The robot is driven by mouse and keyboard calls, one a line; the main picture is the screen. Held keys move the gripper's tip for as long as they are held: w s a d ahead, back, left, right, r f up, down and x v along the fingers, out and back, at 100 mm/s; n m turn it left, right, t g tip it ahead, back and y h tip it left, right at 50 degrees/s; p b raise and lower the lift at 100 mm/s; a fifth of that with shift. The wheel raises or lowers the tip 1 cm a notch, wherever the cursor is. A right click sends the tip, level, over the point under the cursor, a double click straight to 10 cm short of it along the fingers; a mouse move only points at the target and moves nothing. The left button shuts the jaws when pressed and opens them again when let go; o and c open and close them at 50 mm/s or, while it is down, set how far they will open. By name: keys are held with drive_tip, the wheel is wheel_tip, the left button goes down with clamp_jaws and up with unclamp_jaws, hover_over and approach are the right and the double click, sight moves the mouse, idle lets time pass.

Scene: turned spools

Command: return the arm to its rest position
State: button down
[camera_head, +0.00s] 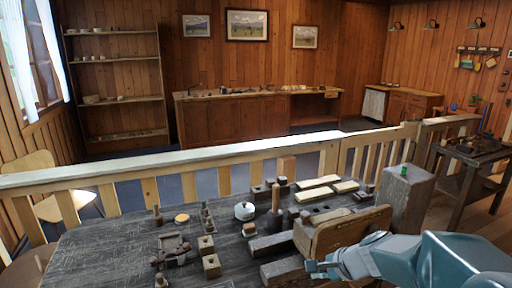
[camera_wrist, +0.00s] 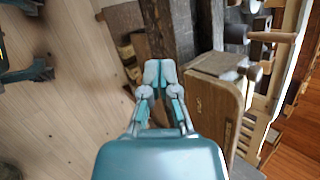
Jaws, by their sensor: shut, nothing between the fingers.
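My gripper (camera_wrist: 160,75) is shut and empty in the wrist view, its fingertips together. It points past a wooden board with a rounded edge (camera_wrist: 217,95) on its right and over dark timber blocks. In the head view my gripper (camera_head: 312,267) is small at the lower right, at the end of my teal arm. It is in front of the upright wooden board (camera_head: 345,230) and close to a grey timber beam (camera_head: 287,270). I cannot tell whether it touches either one.
A dark workbench (camera_head: 110,240) holds wooden blocks, a white pot (camera_head: 244,211) and a vertical spindle (camera_head: 275,198). A grey block post (camera_head: 405,192) stands at its right end. A pale railing (camera_head: 200,155) runs behind.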

drive_tip(key=s+r+n+h, duration=0.2)
drive_tip(key=s+r+n, duration=0.2)
drive_tip(key=s+n, duration=0.3)
drive_tip(key=s+r+n+h, duration=0.3)
drive_tip(key=s+n, duration=0.4)
drive_tip(key=s, duration=0.8)
drive_tip(key=shift+d+r+n+h, duration=0.2)
drive_tip(key=shift+r+n+h, duration=0.1)
drive_tip(key=shift+r, duration=0.35)
drive_tip(key=shift+s, duration=0.1)
